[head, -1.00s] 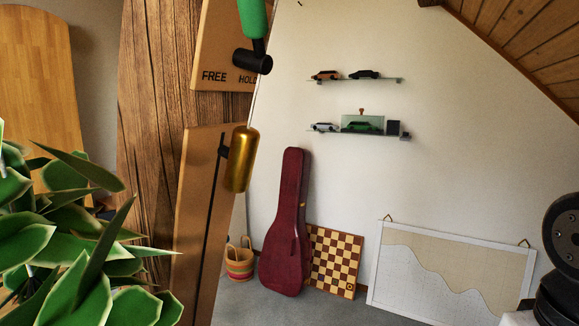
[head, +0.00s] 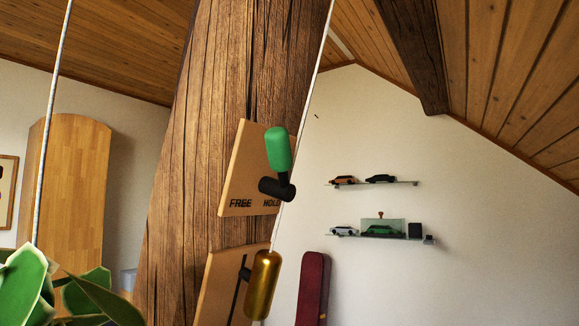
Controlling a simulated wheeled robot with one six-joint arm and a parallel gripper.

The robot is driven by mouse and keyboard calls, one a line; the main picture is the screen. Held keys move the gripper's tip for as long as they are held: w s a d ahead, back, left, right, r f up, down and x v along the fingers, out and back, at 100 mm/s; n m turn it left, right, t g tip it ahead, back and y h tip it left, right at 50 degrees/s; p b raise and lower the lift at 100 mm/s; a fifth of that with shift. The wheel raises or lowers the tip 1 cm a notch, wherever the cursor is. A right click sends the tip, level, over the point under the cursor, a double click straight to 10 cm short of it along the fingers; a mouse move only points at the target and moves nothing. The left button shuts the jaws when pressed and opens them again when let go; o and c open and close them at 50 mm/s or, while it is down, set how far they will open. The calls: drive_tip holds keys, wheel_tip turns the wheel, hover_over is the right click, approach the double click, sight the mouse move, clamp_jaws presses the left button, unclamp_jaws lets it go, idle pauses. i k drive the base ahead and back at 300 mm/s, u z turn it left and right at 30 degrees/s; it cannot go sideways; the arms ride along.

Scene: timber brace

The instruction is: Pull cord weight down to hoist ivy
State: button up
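The brass cord weight (head: 263,284) hangs upright on a pale cord (head: 309,101) in the head view, in front of a lower wooden board (head: 222,285) with a dark slot. Above it, a green-handled lever (head: 279,150) on a black pivot is mounted on an upper board (head: 246,160) marked FREE and HOLD. The lever stands nearly upright, with its base by the HOLD side. The ivy (head: 75,292) shows at the lower left, cut off by the frame, below a second cord (head: 52,120). My gripper is not in view.
A thick timber post (head: 210,110) carries both boards. The sloping ceiling has a dark beam (head: 405,55).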

sight(262, 280)
drive_tip(key=z, duration=0.4)
drive_tip(key=i, duration=3.35)
drive_tip(key=u, duration=4.55)
